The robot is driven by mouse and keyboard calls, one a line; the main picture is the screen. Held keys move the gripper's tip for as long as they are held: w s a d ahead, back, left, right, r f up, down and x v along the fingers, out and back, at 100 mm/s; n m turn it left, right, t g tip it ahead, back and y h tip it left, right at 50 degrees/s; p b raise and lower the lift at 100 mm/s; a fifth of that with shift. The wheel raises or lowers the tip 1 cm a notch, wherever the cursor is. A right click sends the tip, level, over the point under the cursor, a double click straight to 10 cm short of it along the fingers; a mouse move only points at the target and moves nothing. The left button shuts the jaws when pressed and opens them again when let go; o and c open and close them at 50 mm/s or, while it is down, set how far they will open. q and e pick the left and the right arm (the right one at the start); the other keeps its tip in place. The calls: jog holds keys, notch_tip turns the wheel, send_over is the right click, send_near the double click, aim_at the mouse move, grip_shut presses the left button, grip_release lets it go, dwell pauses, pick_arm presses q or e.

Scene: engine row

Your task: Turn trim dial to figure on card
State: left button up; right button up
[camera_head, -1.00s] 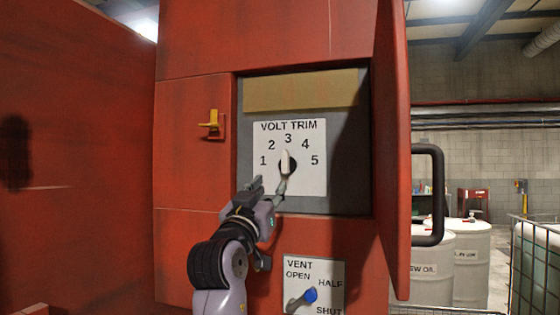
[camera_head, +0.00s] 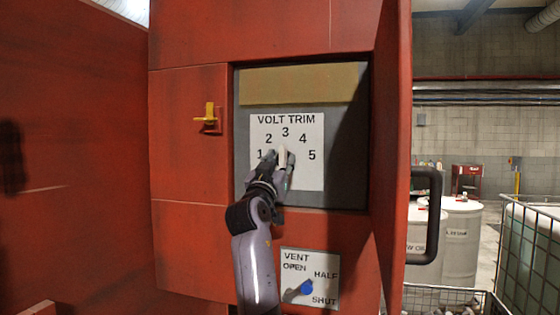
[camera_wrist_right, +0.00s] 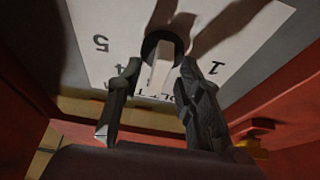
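The trim dial has a pale bar-shaped pointer (camera_head: 282,157) on a dark round hub, on a white VOLT TRIM plate (camera_head: 315,179) numbered 1 to 5. The pointer stands about upright, towards the 3. My right gripper (camera_head: 281,163) is at the dial, with its fingers on either side of the pointer. In the right wrist view the pointer (camera_wrist_right: 161,68) stands between the two spread fingers (camera_wrist_right: 159,80), with gaps visible, so the fingers do not appear closed on it. No card with a figure can be made out. My left gripper is out of view.
The dial sits in a recessed grey panel (camera_head: 347,190) with a plain tan strip (camera_head: 300,85) above. An open red door (camera_head: 392,150) with a dark handle stands to the right. A yellow latch (camera_head: 209,117) is at left, and a VENT plate with a blue-tipped lever (camera_head: 304,288) is below.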

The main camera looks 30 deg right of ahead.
jog(key=shift+c, duration=0.3)
grip_shut()
jog(key=shift+n, duration=0.3)
jog(key=n+t+y+p, duration=0.1)
jog(key=n, duration=0.1)
jog(key=n+t+y+p, duration=0.1)
jog(key=n, duration=0.2)
jog(key=shift+d+r+y+p, duration=0.1)
jog(key=shift+r+y+p, duration=0.05)
jog(key=shift+y+p, duration=0.15)
jog(key=n+y+p, duration=0.1)
jog(key=n, duration=0.2)
jog(key=n+t+y+p, duration=0.1)
jog(key=n+p, duration=0.1)
jog(key=n, duration=0.1)
jog(key=shift+s+y, duration=0.1)
jog(key=shift+y, duration=0.3)
jog(key=n+y+p, duration=0.1)
jog(key=n, duration=0.2)
jog(key=shift+n, duration=0.3)
jog(key=n+y, duration=0.1)
jog(key=n, duration=0.1)
jog(key=n+y, duration=0.1)
jog(key=n, duration=0.2)
jog(key=shift+g, duration=0.3)
jog(key=shift+n, duration=0.3)
